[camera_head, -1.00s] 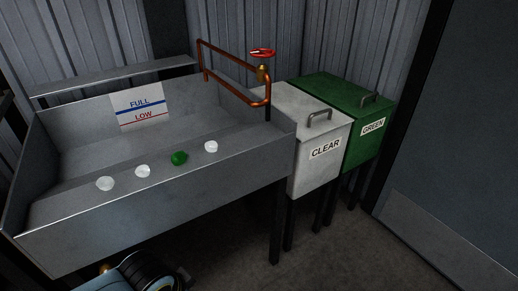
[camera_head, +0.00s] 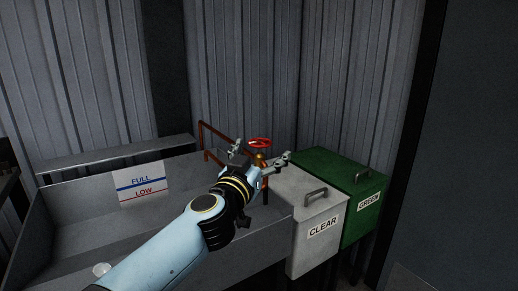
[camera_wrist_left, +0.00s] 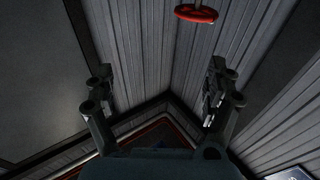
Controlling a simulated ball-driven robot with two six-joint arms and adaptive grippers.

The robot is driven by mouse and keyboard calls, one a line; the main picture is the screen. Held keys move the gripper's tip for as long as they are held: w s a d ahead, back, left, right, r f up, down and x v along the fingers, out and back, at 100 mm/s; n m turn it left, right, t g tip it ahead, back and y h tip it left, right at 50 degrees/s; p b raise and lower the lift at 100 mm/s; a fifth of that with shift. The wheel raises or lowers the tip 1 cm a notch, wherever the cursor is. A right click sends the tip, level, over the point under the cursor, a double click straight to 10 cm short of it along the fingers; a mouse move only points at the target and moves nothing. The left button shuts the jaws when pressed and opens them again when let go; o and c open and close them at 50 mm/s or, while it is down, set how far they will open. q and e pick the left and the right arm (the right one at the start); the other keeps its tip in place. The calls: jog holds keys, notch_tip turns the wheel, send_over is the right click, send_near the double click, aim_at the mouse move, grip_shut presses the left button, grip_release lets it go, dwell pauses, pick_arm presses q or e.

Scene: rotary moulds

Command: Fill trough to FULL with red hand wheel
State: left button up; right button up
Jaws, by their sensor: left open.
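The grey metal trough (camera_head: 80,215) is at the left of the head view, with much of it hidden by my left arm. A sign (camera_head: 140,182) on its back wall reads FULL at a blue line and LOW at a red line below. The red hand wheel (camera_head: 260,142) sits on a brass valve on the copper pipe (camera_head: 214,137). My left gripper (camera_head: 259,160) is open and empty, its fingers appearing either side of the valve, just below the wheel. In the left wrist view the wheel (camera_wrist_left: 196,13) is at the top, beyond the open fingers (camera_wrist_left: 157,95). My right gripper is out of view.
A white CLEAR bin (camera_head: 318,240) and a green GREEN bin (camera_head: 363,218), both lidded with handles, stand right of the trough. Corrugated walls close off the back.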

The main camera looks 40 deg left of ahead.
aim_at(257, 147)
pick_arm(q)
jog(key=w+a+f+b, duration=0.1)
jog(key=w+a, duration=0.1)
jog(key=w, duration=0.1)
jog(key=w+a+n+g+y+b, duration=0.1)
jog(key=w+a, duration=0.2)
jog(key=w, duration=0.1)
jog(key=w+a+f+g+y+b, duration=0.1)
jog(key=w+a, duration=0.1)
jog(key=w, duration=0.1)
jog(key=shift+w+a+f+n, duration=0.3)
jog(key=shift+a+f+n, duration=0.05)
jog(key=shift+a+n, duration=0.05)
